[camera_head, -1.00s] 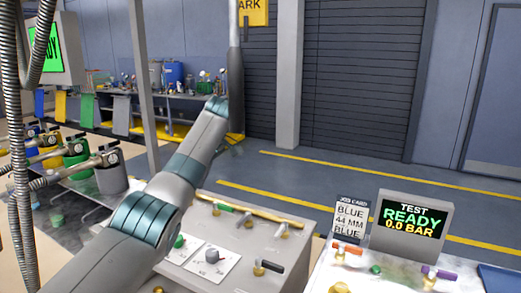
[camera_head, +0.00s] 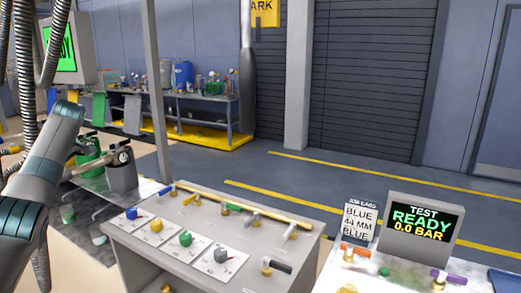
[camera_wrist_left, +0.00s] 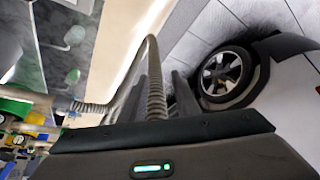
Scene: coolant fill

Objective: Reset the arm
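My left arm (camera_head: 45,160) comes in at the left edge of the head view, clear of the grey valve console (camera_head: 165,254). In the left wrist view the two dark fingers of my left gripper (camera_wrist_left: 160,80) stand apart. A ribbed hose (camera_wrist_left: 155,85) runs through the gap between them in the picture; I cannot tell whether it touches them. I see no object clamped in the fingers. My right arm and gripper are in neither view.
The console carries blue, yellow, green and grey knobs and several levers. A test screen (camera_head: 420,228) reading READY, 0.0 BAR and a job card (camera_head: 358,222) stand at right. Hoses (camera_head: 25,90) hang close to my arm. A black wheel (camera_wrist_left: 228,75) shows in the wrist view. Open floor lies behind.

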